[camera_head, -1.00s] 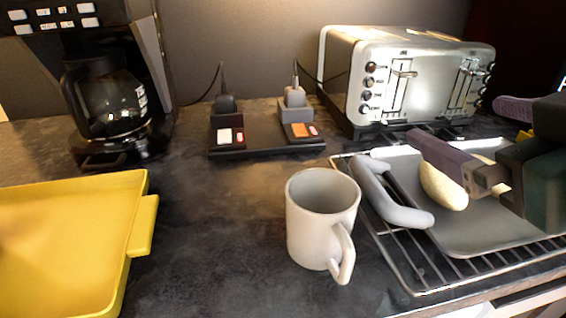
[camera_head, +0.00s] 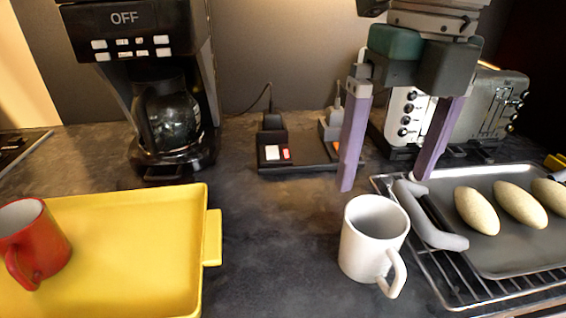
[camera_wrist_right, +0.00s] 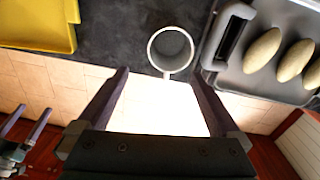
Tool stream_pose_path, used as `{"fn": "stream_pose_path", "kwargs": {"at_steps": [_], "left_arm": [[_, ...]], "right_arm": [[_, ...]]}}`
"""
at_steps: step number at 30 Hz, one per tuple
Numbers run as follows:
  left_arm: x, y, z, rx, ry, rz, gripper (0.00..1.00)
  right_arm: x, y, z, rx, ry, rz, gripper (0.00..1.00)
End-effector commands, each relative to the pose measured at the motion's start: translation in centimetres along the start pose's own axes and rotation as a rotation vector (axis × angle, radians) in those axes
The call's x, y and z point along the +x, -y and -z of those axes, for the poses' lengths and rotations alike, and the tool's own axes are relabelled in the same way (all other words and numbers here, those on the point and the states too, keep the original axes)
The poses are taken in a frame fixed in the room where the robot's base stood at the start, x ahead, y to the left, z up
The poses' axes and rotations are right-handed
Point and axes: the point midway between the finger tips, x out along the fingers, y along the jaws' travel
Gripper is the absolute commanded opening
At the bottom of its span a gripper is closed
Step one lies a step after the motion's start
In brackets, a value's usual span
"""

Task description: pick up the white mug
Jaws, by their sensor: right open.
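The white mug (camera_head: 362,248) stands upright on the dark counter, just left of the wire rack, its handle toward the front right. My right gripper (camera_head: 383,183) is open and empty, fingers pointing down, above and behind the mug in the head view. In the right wrist view, the mug (camera_wrist_right: 170,48) lies beyond the open right fingertips (camera_wrist_right: 158,73), roughly centred between them, with its opening facing the camera. My left gripper (camera_wrist_right: 25,123) shows small at the lower left of the right wrist view, its fingers apart and empty; it is out of the head view.
A grey tray (camera_head: 505,250) with several oval rolls and a grey handle rests on the wire rack (camera_head: 445,285), close right of the mug. A yellow tray (camera_head: 140,265) with a red mug (camera_head: 38,245) is left. A toaster (camera_head: 490,110) and coffee maker (camera_head: 165,110) stand behind.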

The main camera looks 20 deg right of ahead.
Motion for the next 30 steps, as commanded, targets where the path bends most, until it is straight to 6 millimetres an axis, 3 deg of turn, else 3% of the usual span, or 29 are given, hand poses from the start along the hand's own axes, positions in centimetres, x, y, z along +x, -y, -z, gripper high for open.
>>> {"fn": "stream_pose_path", "kwargs": {"at_steps": [3,21,30], "left_arm": [[-0.2,0.0,0.1,0.0,0.0,0.0,0.93],[-1.3,0.1,0.4,0.0,0.0,0.0,0.93],[-1.3,0.1,0.4,-0.001,0.0,0.0,0.93]], "right_arm": [[0.7,1.3,-0.1,0.024,-0.002,0.051,1.0],[8.8,1.8,-0.2,0.019,-0.003,0.045,1.0],[9.6,1.8,-0.2,0.017,0.001,0.045,1.0]]}}
